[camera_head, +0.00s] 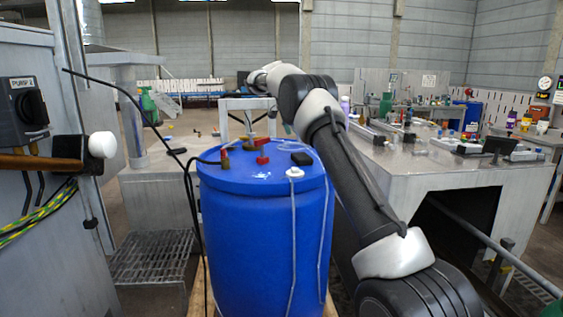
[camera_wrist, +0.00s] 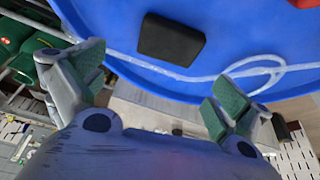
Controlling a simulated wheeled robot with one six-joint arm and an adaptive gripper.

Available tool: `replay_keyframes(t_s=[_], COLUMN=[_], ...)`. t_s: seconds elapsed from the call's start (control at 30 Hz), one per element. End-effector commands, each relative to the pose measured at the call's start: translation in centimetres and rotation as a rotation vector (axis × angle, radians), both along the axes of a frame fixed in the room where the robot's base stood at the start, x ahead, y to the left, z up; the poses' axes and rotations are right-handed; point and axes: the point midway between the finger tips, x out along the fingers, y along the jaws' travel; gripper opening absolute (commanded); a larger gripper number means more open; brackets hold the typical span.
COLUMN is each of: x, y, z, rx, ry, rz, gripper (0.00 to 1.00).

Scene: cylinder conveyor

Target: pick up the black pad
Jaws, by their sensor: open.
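The black pad (camera_head: 301,158) lies on the blue drum's top (camera_head: 239,176), near its right edge in the head view. In the wrist view the black pad (camera_wrist: 171,40) is a dark rounded block on the blue lid, above and between the fingertips. My gripper (camera_wrist: 155,92) is open and empty, with its green-padded fingers spread wide. The fingers are apart from the pad. In the head view my arm reaches past the drum's right side, and the gripper itself is not clearly visible there.
Red-handled valve fittings (camera_head: 262,152) stand on the drum lid, left of the pad. A white cap (camera_head: 295,173) with a hose sits at the front rim. A pale tube (camera_wrist: 255,75) loops close by the pad. A metal table (camera_head: 450,172) stands at right.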

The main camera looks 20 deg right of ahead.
Motion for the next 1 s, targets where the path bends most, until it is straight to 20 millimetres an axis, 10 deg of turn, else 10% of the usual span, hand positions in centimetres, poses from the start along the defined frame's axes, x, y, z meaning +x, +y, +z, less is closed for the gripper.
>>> replay_keyframes(t_s=[0.6, 1.0], x=[0.7, 0.7], y=[-2.6, -3.0], z=[-7.4, -8.3], rx=[-0.010, -0.009], ry=[-0.006, -0.008], rz=[-0.041, -0.041], gripper=[1.00, 0.89])
